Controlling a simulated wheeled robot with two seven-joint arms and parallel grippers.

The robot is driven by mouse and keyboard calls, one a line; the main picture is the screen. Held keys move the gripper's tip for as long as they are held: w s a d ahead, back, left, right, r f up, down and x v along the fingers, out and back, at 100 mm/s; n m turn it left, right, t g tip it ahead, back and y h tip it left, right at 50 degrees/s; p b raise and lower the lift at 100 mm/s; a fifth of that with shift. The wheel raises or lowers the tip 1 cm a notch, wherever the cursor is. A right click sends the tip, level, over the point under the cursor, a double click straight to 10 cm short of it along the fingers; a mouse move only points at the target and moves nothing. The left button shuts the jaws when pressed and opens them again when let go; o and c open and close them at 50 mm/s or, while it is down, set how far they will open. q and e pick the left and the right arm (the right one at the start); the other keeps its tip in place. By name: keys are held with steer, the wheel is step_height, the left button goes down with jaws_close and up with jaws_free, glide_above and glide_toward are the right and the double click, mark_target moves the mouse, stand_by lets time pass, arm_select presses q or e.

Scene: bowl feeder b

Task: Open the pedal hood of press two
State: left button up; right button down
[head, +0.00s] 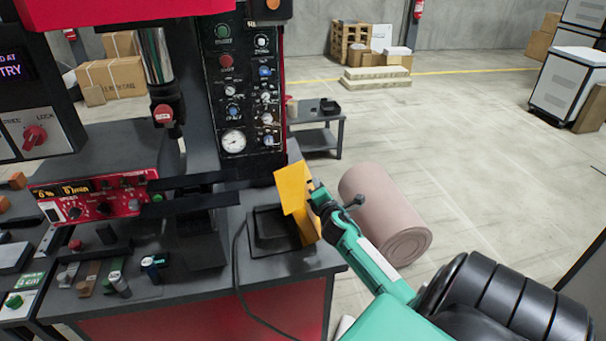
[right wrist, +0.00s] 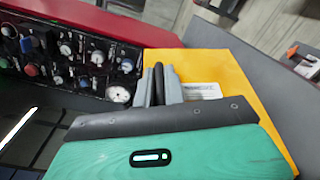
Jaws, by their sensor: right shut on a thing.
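The yellow pedal hood (head: 293,189) stands raised and tilted at the right side of the black pedal box (head: 262,232), on the dark bench top of the press. My right gripper (head: 318,196) reaches in from the right and is shut on the hood near its right edge. In the right wrist view the gripper's fingers (right wrist: 160,88) are close together in front of the yellow hood (right wrist: 240,75). The exact contact between fingers and hood is partly hidden. My left gripper is not in view.
The press control panel (head: 238,80) with knobs and a gauge rises behind the pedal. A black cable (head: 238,285) hangs over the bench front. A red control box (head: 95,197) and small parts lie left. A pinkish roll (head: 385,212) lies on the floor behind my right arm.

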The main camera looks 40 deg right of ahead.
steer(key=s+d+f+m+b, duration=0.2)
steer(key=s+d+f+m, duration=0.1)
steer(key=d+m, duration=0.1)
steer(key=shift+d+f, duration=0.25)
steer(key=shift+d, duration=0.2)
steer(key=c, duration=1.5)
jaws_free()
steer(key=shift+s, duration=0.1)
steer(key=b+v, duration=0.2)
steer(key=v, duration=1.1)
steer(key=shift+s+a+b, duration=0.15)
steer(key=shift+s+b, duration=0.15)
steer(key=shift+s, duration=0.05)
steer(key=shift+f, duration=0.1)
